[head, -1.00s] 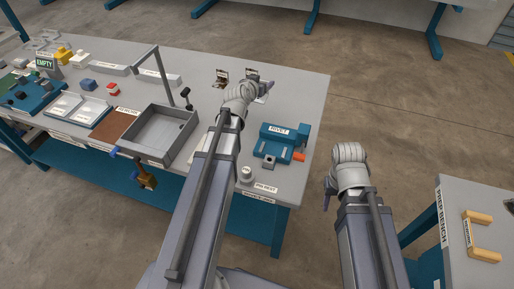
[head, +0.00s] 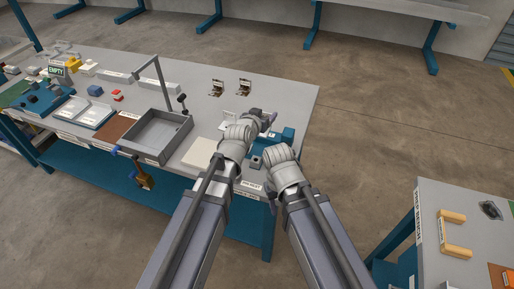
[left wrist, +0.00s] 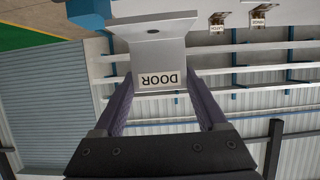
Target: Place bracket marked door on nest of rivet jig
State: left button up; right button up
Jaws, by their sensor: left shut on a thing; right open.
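The bracket marked door (left wrist: 155,55) is a pale, bent plate with a hole and a DOOR label, upside down in the left wrist view. My left gripper (head: 266,118) is shut on its labelled end and holds it near the rivet jig. The blue rivet jig (head: 288,135) is near the right end of the bench in the head view, largely hidden behind my wrists. Its nest cannot be made out. My right gripper (head: 268,195) is open at the bench's front edge, below the jig in the picture.
Two small brown labelled fittings (head: 217,88) (head: 244,87) stand behind my left gripper. A grey tray (head: 155,148) with a lamp-like arm and a cream pad (head: 203,153) are to the left. A second bench (head: 440,215) stands at right, with floor between.

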pick_arm(q)
jog(key=shift+f+b, duration=4.9)
jog(key=shift+f, duration=0.2)
jog(key=shift+r, duration=0.15)
jog(key=o, duration=1)
jog(key=shift+f, duration=0.2)
jog(key=shift+c, duration=0.2)
jog(key=o, duration=0.4)
jog(key=shift+r, duration=0.1)
